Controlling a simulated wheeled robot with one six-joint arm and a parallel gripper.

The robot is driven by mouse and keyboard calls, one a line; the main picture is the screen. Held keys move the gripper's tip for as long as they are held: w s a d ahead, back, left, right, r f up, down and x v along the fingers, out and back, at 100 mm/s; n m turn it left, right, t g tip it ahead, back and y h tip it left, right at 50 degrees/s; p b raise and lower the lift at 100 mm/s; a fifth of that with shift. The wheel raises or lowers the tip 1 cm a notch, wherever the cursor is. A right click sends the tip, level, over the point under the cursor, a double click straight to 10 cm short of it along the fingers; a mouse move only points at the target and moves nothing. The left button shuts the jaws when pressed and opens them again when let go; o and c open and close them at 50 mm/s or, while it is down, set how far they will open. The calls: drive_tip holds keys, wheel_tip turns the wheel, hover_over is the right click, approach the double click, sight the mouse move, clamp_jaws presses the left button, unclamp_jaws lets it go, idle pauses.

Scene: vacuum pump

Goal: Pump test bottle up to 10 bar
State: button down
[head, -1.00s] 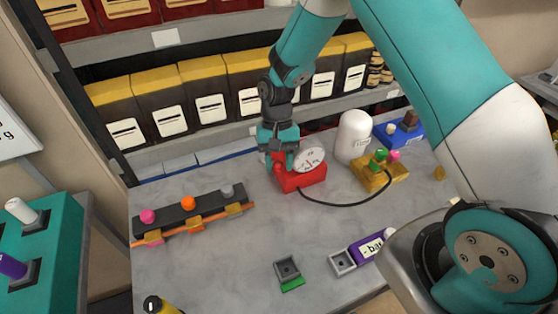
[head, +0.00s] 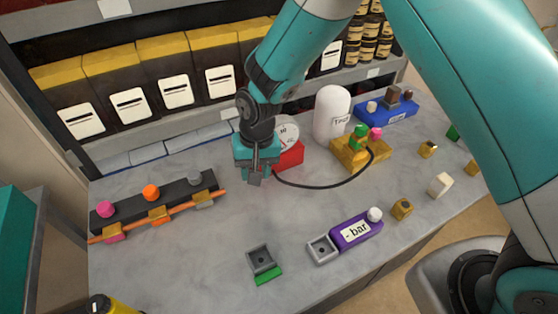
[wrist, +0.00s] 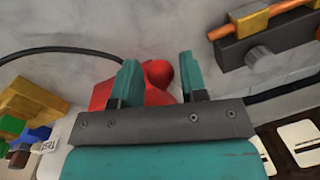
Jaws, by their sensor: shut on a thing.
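The red pump (head: 291,157) with a round white dial gauge (head: 286,132) stands on the grey table. My gripper (head: 257,175) is at its left end and hides part of it. In the wrist view, my gripper's teal fingers (wrist: 162,78) stand either side of a round-ended red part (wrist: 160,73) of the pump and are shut on it. The gauge reading is too small to tell. The white test bottle (head: 328,112) stands upright behind and right of the pump. A black hose (head: 318,186) runs from the pump to a yellow block (head: 346,155) with green and pink knobs.
A dark rail (head: 160,194) with coloured knobs and an orange pipe lies left. A purple "- bar" block (head: 355,231), a small grey-green holder (head: 262,262) and a blue block (head: 387,112) are on the table. Shelves with boxes stand behind.

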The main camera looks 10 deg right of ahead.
drive_tip(key=shift+s+d+f+b, duration=0.15)
drive_tip(key=shift+f+b, duration=0.3)
drive_tip(key=shift+f, duration=0.45)
drive_tip(key=shift+s+a+f+b, duration=0.1)
drive_tip(key=shift+s+f+b, duration=0.25)
drive_tip(key=shift+f, duration=0.5)
drive_tip(key=shift+s+d+f+b, duration=0.1)
drive_tip(key=shift+f+b, duration=0.45)
drive_tip(key=shift+f, duration=0.35)
drive_tip(key=c, duration=0.7)
unclamp_jaws()
drive_tip(key=shift+w+r, duration=0.15)
drive_tip(key=shift+r, duration=0.1)
drive_tip(key=r, duration=0.5)
drive_tip(key=d+r+b, duration=0.1)
drive_tip(key=r, duration=0.5)
drive_tip(key=d+r+b, duration=0.1)
drive_tip(key=r, duration=0.4)
drive_tip(key=shift+w+r, duration=0.35)
drive_tip(key=shift+r, duration=0.05)
